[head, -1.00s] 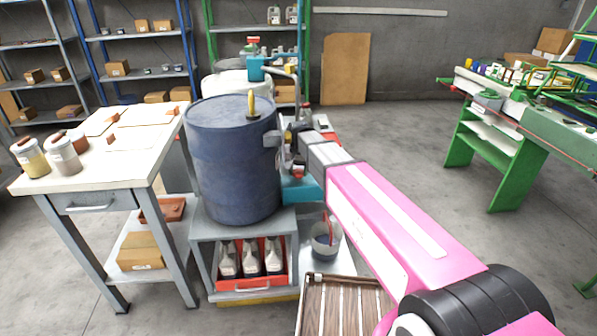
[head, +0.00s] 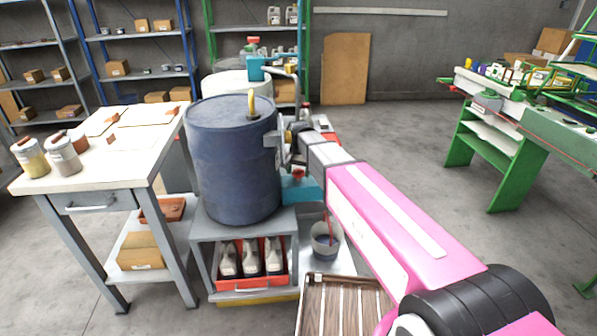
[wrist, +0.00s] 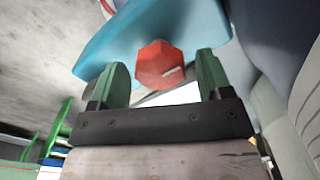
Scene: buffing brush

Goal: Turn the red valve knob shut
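The red valve knob (wrist: 160,63) is faceted and sits in front of a teal body (wrist: 150,25) in the wrist view. My gripper (wrist: 164,80) has its two green fingers apart, one on each side of the knob, with a visible gap on both sides. How deep the knob sits between the fingers I cannot tell. In the head view the red knob (head: 298,174) shows small above the teal body (head: 303,190), right of the blue drum. My gripper (head: 287,150) is beside the drum there, its fingertips hard to make out.
The blue drum (head: 232,165) stands close left of my gripper on a grey stand. A pail (head: 325,243) with a thin red streak above it is below. A slatted wooden platform (head: 343,308) lies in front. A white-topped workbench (head: 110,150) stands left.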

